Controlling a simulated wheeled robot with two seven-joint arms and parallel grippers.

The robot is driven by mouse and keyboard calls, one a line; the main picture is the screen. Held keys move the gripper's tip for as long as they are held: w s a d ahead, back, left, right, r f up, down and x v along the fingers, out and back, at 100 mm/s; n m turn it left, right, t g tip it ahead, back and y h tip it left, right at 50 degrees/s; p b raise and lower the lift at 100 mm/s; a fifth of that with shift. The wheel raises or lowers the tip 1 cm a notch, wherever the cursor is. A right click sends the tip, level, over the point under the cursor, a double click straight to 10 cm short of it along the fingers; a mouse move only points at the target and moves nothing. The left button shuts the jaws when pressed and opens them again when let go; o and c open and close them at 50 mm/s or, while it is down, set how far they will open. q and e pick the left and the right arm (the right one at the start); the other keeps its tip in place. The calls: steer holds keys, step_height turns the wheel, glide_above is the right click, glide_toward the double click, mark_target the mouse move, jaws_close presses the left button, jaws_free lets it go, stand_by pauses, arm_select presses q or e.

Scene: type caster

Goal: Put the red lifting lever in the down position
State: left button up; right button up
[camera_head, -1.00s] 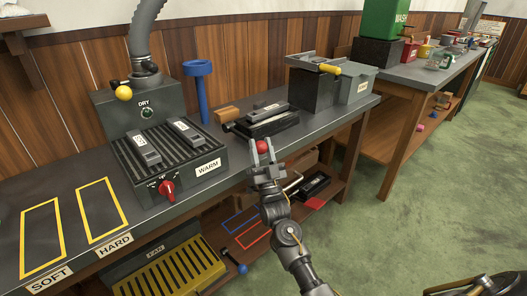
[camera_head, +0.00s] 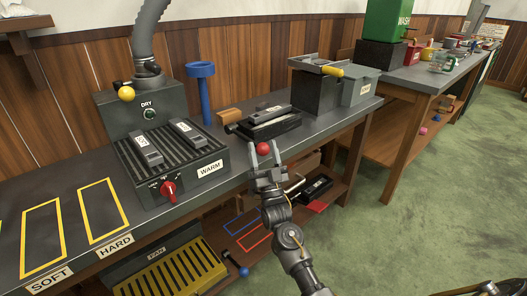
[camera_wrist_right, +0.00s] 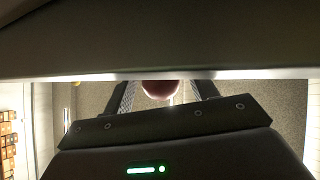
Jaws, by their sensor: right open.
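The red ball (camera_head: 263,149) that seems to be the lifting lever's knob is at the bench's front edge, in front of a black device (camera_head: 275,128). The lever's rod is not visible in the head view. My right gripper (camera_head: 263,147) is open, with its fingertips on either side of the ball. In the right wrist view the ball (camera_wrist_right: 160,89) also shows between the two fingers, its upper part cut off by a bright edge. I cannot tell whether the fingers touch it. My left gripper is not in view.
A warming plate (camera_head: 170,165) with a red dial (camera_head: 168,189) stands left of the gripper. A blue funnel stand (camera_head: 203,95) is behind. A lower shelf holds a black tray (camera_head: 315,188). A blue ball lever (camera_head: 244,271) is below. Green floor is open at right.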

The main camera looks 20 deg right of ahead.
arm_select(q)
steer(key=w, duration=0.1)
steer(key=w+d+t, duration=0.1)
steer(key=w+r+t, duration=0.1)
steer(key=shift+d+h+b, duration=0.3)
steer(key=shift+b, duration=0.05)
arm_select(e)
steer(key=d+v, duration=0.1)
steer(key=v, duration=0.9)
steer(key=shift+s+a+f, duration=0.25)
steer(key=shift+a+f, duration=0.1)
steer(key=shift+a, duration=0.2)
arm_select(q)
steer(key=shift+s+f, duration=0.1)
